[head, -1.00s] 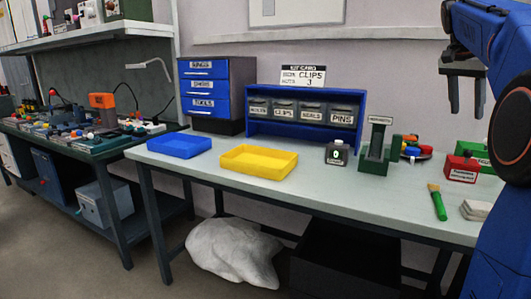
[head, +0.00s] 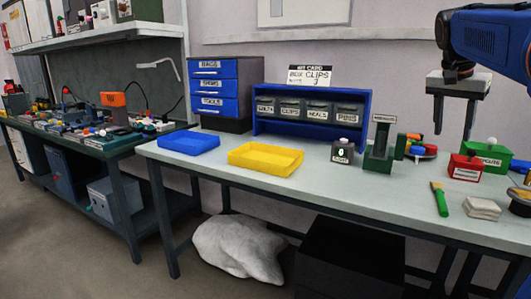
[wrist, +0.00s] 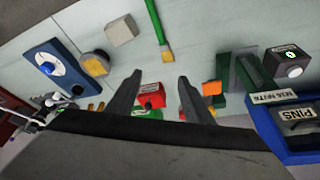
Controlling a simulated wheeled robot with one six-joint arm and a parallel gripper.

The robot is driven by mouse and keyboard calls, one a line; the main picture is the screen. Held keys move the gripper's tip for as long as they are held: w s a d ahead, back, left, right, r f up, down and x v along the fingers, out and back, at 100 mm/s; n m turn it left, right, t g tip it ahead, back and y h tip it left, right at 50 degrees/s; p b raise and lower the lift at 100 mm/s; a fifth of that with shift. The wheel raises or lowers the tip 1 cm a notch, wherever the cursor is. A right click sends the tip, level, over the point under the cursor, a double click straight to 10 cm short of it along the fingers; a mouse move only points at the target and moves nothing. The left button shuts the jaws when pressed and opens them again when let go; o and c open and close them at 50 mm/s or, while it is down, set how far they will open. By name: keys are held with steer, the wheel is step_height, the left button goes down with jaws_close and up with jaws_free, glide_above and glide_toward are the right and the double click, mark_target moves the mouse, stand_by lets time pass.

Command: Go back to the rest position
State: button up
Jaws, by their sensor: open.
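My gripper (head: 454,112) hangs above the right part of the pale workbench (head: 225,177) in the head view, fingers pointing down. Its fingers are apart with nothing between them, and it touches nothing. In the wrist view the two dark fingers (wrist: 158,97) stand apart over the bench, with a small red box (wrist: 151,95) showing beyond the gap. My blue arm comes in from the upper right of the head view.
On the bench are a blue tray (head: 188,144), a yellow tray (head: 265,158), a blue bin rack (head: 262,128), a green stand (head: 379,158), a red box (head: 464,168), a green-handled brush (head: 440,202) and pale pads (head: 482,209). A blue drawer cabinet (head: 210,86) stands at the back.

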steer(key=s+a+f+n+t+y, duration=0.1)
steer(key=s+a+f+n, duration=0.4)
steer(key=s+a+f, duration=0.7)
steer(key=s+a+f+n+t+y, duration=0.1)
steer(key=s+a+f+n+y, duration=0.1)
steer(key=s+a+f+n, duration=0.4)
steer(key=s+a+f, duration=0.3)
steer(key=f, duration=0.3)
steer(key=s+a+f, duration=0.2)
steer(key=s+f, duration=0.1)
steer(key=f, duration=0.4)
steer(key=shift+s+a+t+y, duration=0.25)
steer(key=shift+a+t+y, duration=0.05)
steer(key=shift+a, duration=0.1)
